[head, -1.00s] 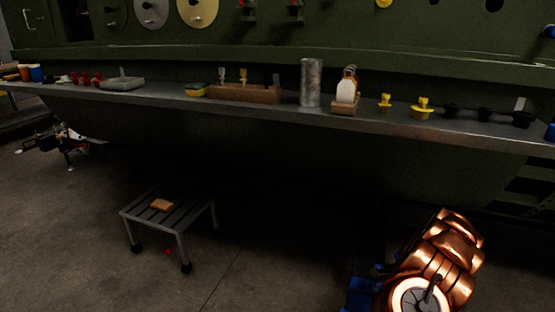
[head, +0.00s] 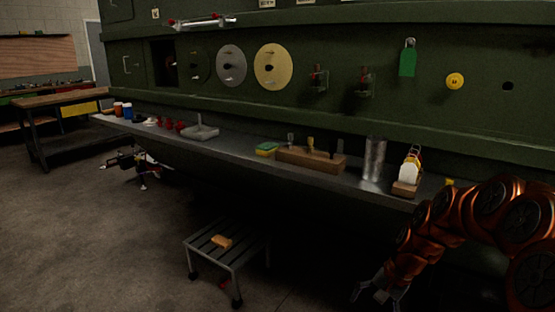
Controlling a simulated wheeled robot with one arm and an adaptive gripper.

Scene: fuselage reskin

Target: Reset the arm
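My copper-coloured arm (head: 440,228) reaches in from the right edge and bends down toward the bottom of the head view. My gripper (head: 377,294) hangs at its lower end, in front of and below the grey shelf (head: 235,150). Its grey fingers look spread apart, and I see nothing held between them. The fingertips are dark and close to the bottom edge of the picture. The gripper is to the right of the slatted stool (head: 228,247) and apart from it.
The shelf along the green fuselage panel (head: 300,105) carries a grey tray (head: 200,131), a wooden block with tools (head: 311,160), a metal cylinder (head: 374,160) and a tagged item (head: 409,170). A tan block (head: 221,241) lies on the stool. The floor at left is clear.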

